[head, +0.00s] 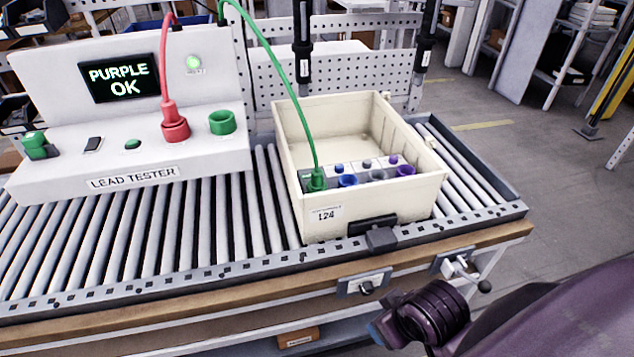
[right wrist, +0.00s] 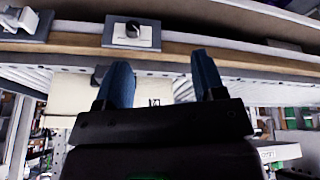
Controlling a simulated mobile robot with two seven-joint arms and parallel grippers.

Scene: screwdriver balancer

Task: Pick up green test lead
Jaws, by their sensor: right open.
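The green test lead (head: 265,50) hangs from the top of the head view and curves down into the cream bin (head: 420,195). Its green plug (head: 317,180) is at the green socket at the left end of a socket block inside the bin. My right gripper (head: 377,334) is low in front of the bench, below and right of the bin and apart from the lead. In the right wrist view its two blue fingers (right wrist: 159,62) are spread with nothing between them. Its fingers are mostly hidden by my arm in the head view. My left gripper is in neither view.
The lead tester (head: 130,165) stands left of the bin, its screen (head: 118,78) reading "PURPLE OK". A red lead (head: 166,60) is at its red socket; its green socket (head: 222,121) is empty. Black hanging tools (head: 303,55) are behind the bin. The bench edge (head: 290,270) lies before me.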

